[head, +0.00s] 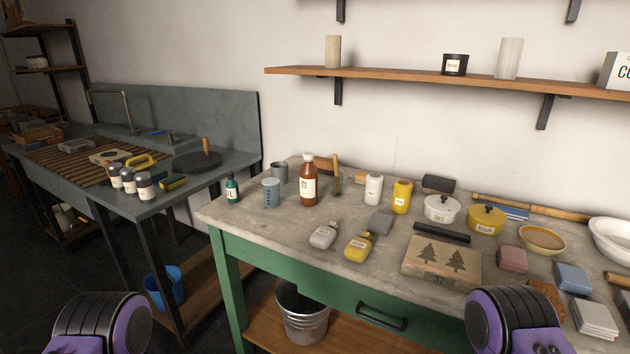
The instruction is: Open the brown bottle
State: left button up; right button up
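The brown bottle (309,188) stands upright on the grey tabletop (268,234) of the green table, toward its back left. It has a pale label and a white cap, which sits on its neck. Neither of my grippers is in view. Only purple and black parts of my arms show at the bottom left and bottom right, well apart from the bottle.
A blue-grey measuring cup (271,192), a small green bottle (232,189) and a grey cup (279,172) stand left of the bottle. A brush (337,182) and a white bottle (374,189) stand to its right. Bare tabletop lies in front. A shelf (430,84) hangs above.

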aim_at(308, 175)
jog(key=u, duration=2.4)
jog(key=i, duration=1.75)
jog(key=z, duration=3.4)
